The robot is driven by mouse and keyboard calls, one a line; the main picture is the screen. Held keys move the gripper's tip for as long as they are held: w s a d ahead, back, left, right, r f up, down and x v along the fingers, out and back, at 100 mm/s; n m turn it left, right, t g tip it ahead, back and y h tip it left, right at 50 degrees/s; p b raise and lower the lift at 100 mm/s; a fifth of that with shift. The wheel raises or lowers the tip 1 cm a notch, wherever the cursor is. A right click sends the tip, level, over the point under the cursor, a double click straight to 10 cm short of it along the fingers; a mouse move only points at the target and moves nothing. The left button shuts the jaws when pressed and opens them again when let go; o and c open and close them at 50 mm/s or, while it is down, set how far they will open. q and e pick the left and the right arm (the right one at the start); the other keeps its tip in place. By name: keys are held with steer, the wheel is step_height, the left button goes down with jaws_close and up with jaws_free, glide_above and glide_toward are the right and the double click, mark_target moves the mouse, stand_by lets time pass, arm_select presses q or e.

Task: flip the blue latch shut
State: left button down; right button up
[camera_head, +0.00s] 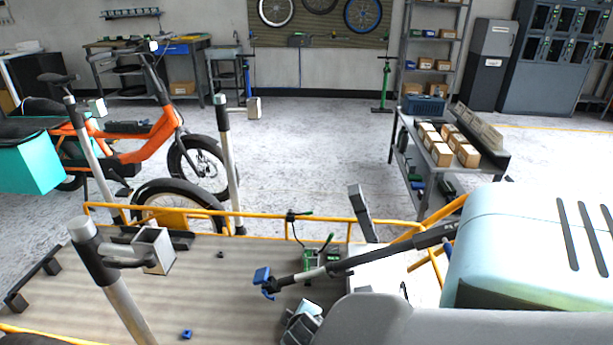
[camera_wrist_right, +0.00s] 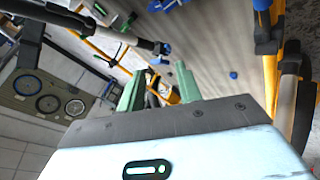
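A blue piece (camera_head: 262,275), which looks like the blue latch, is at the free end of a black and grey rod above the cargo deck. It also shows in the right wrist view (camera_wrist_right: 165,49), beyond my fingertips and apart from them. Whether it is open or shut I cannot tell. A smaller blue block (camera_head: 186,334) lies on the deck; the wrist view shows a small blue piece (camera_wrist_right: 234,75) too. My right gripper (camera_wrist_right: 160,78) is open, its two green fingers apart with nothing held. My left gripper is not in view.
The wooden deck (camera_head: 210,275) is edged by a yellow rail (camera_head: 330,217). Grey posts (camera_head: 229,160) stand around it. A pale teal box-like body (camera_head: 540,240) fills the right side. An orange bike (camera_head: 135,145) and a table with cartons (camera_head: 397,112) stand behind.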

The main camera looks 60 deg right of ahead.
steer(key=shift+s+d+r, duration=0.1)
steer(key=shift+s+d, duration=0.1)
steer(key=shift+s, duration=0.3)
steer(key=shift+s+d+r, duration=0.1)
steer(key=shift+s+d, duration=0.05)
steer(key=shift+s, duration=0.3)
